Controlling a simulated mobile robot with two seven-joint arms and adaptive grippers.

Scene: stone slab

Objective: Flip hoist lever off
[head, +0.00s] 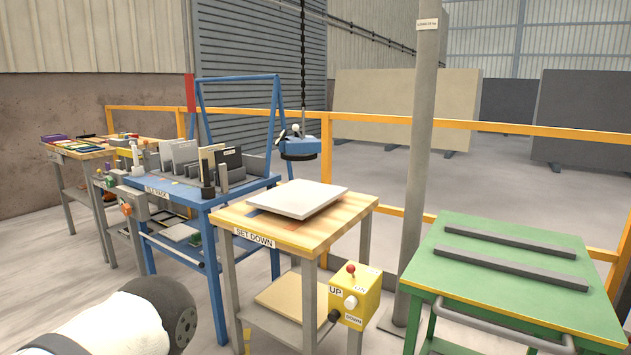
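A yellow control box (355,297) is mounted at the front right corner of the wooden set-down table. The blue hoist head (299,146) hangs on a dark chain behind the table, above and apart from the slab. Part of my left arm shows at the lower left, but neither gripper is in view.
A pale slab (297,199) lies on the set-down table (262,226). A blue tile rack (200,200) stands to the left. A green cart (500,263) with two dark bars is at the right. A grey post (421,150) rises between table and cart.

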